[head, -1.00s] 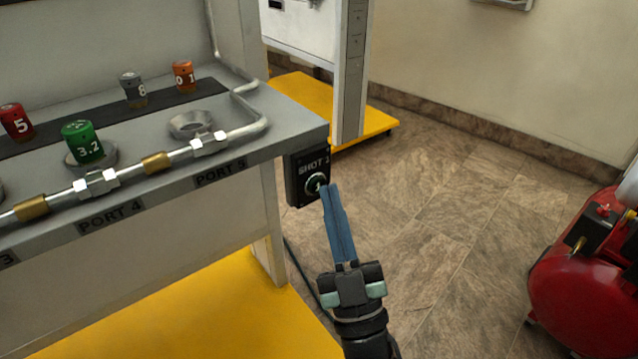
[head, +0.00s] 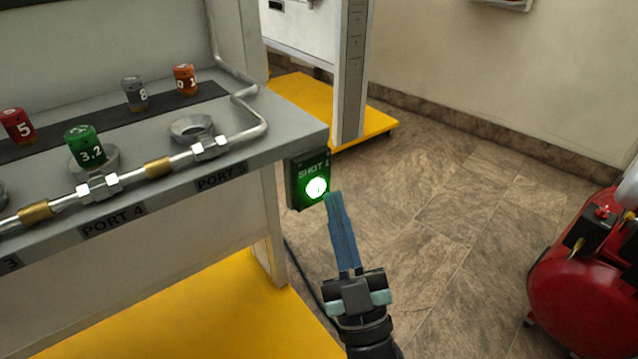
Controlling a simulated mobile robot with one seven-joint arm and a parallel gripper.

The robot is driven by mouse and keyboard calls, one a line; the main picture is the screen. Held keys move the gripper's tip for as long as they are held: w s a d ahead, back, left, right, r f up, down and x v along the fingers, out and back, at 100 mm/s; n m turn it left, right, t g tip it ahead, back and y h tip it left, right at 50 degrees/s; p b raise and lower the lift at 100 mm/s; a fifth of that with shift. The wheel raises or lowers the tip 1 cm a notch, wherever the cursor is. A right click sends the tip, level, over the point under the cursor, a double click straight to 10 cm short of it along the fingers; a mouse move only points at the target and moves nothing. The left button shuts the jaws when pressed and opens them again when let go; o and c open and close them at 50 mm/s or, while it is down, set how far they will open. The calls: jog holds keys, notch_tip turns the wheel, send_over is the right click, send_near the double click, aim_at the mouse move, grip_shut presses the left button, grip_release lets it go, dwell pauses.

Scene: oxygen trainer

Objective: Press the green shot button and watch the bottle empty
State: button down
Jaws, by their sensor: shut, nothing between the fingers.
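No bottle that I can make out is in view.
A grey bench (head: 290,120) carries a green 3.2 cap (head: 84,146), a red 5 cap (head: 17,126), grey and orange caps, and a metal pipe along its front. A red tank (head: 580,285) stands at right. The tiled floor between is free.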

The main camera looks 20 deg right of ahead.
jog(key=s+d+p, duration=0.2)
jog(key=s, duration=0.3)
jog(key=shift+s, duration=0.35)
dwell(0.8)
